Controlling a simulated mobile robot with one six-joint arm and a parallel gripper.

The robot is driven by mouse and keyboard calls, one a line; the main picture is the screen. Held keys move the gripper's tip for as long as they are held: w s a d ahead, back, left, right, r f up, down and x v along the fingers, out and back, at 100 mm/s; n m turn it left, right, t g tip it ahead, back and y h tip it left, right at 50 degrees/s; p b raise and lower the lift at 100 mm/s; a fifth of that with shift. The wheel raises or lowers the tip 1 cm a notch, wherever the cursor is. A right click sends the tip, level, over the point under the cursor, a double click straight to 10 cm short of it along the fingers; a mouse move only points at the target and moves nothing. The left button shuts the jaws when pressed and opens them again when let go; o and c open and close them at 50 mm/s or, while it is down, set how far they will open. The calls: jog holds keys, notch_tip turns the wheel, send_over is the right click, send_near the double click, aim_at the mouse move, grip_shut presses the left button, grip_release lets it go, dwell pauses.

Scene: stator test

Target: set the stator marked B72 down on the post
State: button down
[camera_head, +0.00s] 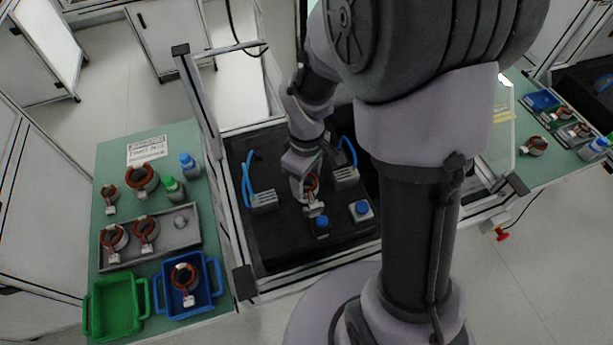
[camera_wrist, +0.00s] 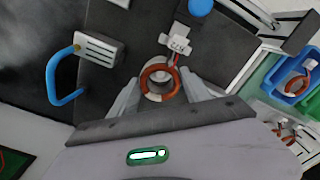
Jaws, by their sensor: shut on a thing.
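My gripper (camera_head: 309,186) is shut on a stator (camera_head: 313,183), a copper-red ring with a white tag (camera_head: 315,210), over the black test bench. In the wrist view the same stator (camera_wrist: 162,68) sits between the two fingers of my gripper (camera_wrist: 160,88). Its tag (camera_wrist: 178,42) lies towards the top and its marking is too small and turned to read surely. A pale round shape (camera_wrist: 163,66) at the ring's upper edge may be the post, but I cannot tell. Whether the ring is around it or above it is unclear.
The black bench (camera_head: 285,245) carries two grey blocks with blue handles (camera_head: 265,201) (camera_head: 346,177) and two blue buttons (camera_head: 321,224) (camera_head: 361,209). The left table (camera_head: 120,190) holds several stators, a grey tray (camera_head: 185,239), bottles, a green bin (camera_head: 115,308) and a blue bin (camera_head: 207,302) with a stator.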

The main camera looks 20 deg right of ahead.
jog(key=shift+f+b, duration=0.35)
jog(key=shift+f, duration=0.15)
jog(key=shift+f+b, duration=0.3)
jog(key=shift+f, duration=0.05)
dwell(0.3)
jog(key=shift+c, duration=2.1)
grip_release()
notch_tip(320, 180, up, 18)
jog(key=p, duration=0.6)
jog(key=shift+f+p, duration=0.25)
jog(key=shift+p, duration=0.05)
